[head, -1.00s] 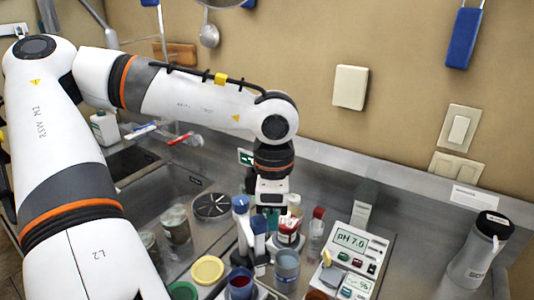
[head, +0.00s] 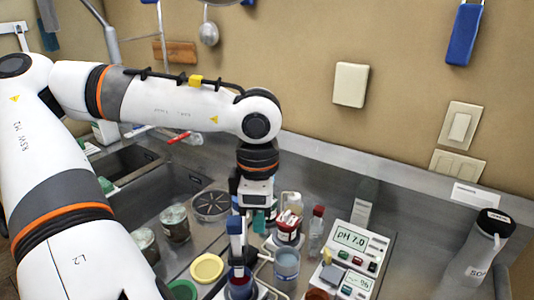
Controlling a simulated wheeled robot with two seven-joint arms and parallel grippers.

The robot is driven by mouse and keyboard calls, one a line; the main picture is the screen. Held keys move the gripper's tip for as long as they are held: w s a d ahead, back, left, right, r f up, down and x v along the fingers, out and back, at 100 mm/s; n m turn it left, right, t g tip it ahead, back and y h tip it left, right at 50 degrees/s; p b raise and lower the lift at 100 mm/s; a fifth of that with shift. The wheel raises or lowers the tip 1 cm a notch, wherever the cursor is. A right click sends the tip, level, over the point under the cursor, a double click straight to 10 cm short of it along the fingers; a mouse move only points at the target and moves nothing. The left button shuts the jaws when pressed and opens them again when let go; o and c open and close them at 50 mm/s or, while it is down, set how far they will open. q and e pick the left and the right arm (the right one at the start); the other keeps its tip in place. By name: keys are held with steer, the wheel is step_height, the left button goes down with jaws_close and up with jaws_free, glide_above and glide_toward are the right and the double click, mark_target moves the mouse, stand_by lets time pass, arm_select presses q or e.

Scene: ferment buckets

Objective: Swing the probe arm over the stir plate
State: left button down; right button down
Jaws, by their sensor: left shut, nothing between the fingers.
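My left gripper (head: 256,216) hangs down among the bench items, shut and empty; its fingertips are partly hidden. Just left of it stand upright blue-topped probe parts (head: 236,238), close to the gripper; I cannot tell whether they touch. They are above a blue cup with dark red contents (head: 240,283). A thin pale bent rod (head: 263,261), perhaps part of the probe arm, runs beside them. The pH meter (head: 350,238) reads pH 7.0, to the right. I cannot clearly make out the stir plate under the cups. My right gripper is not in view.
A blue-grey beaker (head: 286,264), a red-labelled jar (head: 288,228) and a red-capped bottle (head: 317,228) crowd the right side. A yellow lid (head: 206,268) and a jar (head: 174,224) stand left. A grey soap bottle (head: 475,255) stands far right.

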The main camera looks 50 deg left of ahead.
arm_select(q)
steer(key=shift+w+d, duration=0.2)
steer(key=shift+w, duration=0.3)
step_height(320, 180, up, 6)
steer(key=p, duration=0.3)
steer(key=shift+p, duration=0.35)
stand_by(0.5)
